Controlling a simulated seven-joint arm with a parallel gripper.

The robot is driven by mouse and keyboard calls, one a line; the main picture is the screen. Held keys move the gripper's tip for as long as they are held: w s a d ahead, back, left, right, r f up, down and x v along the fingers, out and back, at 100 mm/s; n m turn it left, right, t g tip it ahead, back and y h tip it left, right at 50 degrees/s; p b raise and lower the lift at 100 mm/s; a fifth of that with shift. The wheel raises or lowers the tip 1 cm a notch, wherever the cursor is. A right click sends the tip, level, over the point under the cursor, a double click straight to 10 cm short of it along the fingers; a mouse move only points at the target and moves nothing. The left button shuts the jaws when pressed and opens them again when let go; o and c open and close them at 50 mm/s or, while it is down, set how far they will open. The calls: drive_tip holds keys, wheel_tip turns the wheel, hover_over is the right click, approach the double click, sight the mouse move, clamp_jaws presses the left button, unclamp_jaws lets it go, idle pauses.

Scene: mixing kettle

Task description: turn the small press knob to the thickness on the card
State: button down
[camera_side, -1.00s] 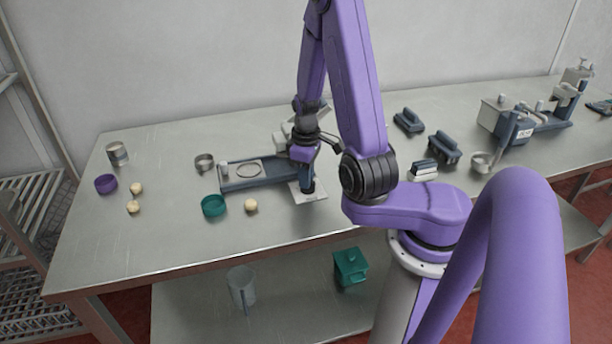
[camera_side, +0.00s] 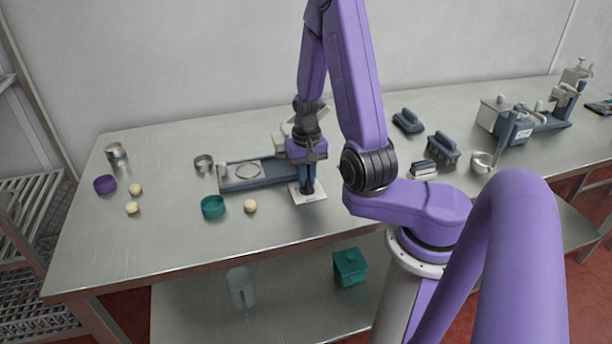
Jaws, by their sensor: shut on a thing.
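The small press (camera_side: 240,181) is a low dark blue-grey base with a pale round plate (camera_side: 248,170), left of my gripper. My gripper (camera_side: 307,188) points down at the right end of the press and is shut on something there. The knob is hidden behind the fingers, so its setting cannot be read. A white card (camera_side: 312,198) lies on the table just under and in front of the gripper. Its print is too small to read.
Dark blocks (camera_side: 442,149) and a larger press (camera_side: 517,127) stand to the right. The front table strip is clear.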

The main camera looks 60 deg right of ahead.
sight(308, 180)
drive_tip(key=m, duration=0.6)
drive_tip(key=shift+s+d, duration=0.1)
drive_tip(key=m, duration=0.6)
drive_tip(key=shift+s, duration=0.1)
idle(0.5)
drive_tip(key=c, duration=1.1)
unclamp_jaws()
wheel_tip(308, 180, up, 17)
drive_tip(key=shift+r, duration=0.2)
